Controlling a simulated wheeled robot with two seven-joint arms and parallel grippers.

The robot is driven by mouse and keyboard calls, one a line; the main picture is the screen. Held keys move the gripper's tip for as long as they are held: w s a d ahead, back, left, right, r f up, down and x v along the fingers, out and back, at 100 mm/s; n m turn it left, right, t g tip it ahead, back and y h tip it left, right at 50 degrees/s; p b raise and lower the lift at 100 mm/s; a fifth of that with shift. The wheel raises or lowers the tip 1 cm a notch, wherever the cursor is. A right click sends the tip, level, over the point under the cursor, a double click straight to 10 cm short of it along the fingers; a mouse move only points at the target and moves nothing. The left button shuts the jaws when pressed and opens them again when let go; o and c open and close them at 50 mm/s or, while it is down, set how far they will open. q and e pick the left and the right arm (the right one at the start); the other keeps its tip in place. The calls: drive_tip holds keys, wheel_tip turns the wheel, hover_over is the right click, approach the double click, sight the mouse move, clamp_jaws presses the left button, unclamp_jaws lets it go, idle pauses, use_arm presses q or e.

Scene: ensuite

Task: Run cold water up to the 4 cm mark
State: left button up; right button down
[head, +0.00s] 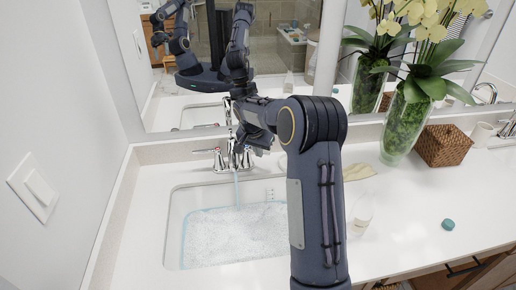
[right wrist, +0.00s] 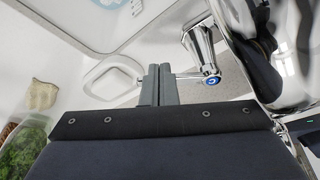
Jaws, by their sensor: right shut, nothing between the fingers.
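The white sink (head: 177,225) holds clear, rippled water (head: 235,235) over its floor. A thin stream (head: 237,190) falls from the chrome faucet (head: 240,158). Small dark marks (head: 270,193) show on the basin's back wall, too small to read. My right gripper (head: 258,150) is at the faucet's right side; its arm hides the basin's right part. In the right wrist view its fingers (right wrist: 160,72) are shut and empty, close beside the cold tap handle (right wrist: 205,55) with a blue cap. I cannot tell whether they touch it. The left handle (head: 206,151) is free. My left gripper is not in view.
A mirror (head: 280,50) behind the counter reflects my arms. A glass vase with orchids (head: 404,125) and a wicker basket (head: 441,147) stand right.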

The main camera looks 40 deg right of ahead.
drive_tip(key=shift+d+n, duration=0.35)
drive_tip(key=shift+n, duration=0.25)
drive_tip(key=shift+w+d+n+t+y+b, duration=0.15)
drive_tip(key=shift+d+n+t+b, duration=0.05)
drive_tip(key=shift+d+n, duration=0.3)
drive_tip(key=shift+w+d+n+t+y+b, duration=0.1)
drive_tip(key=shift+d+n+t+y+b, duration=0.1)
drive_tip(key=shift+d+n, duration=0.25)
drive_tip(key=shift+w+d, duration=0.35)
drive_tip(key=shift+d, duration=0.3)
drive_tip(key=shift+w+d, duration=0.1)
drive_tip(key=shift+r, duration=0.1)
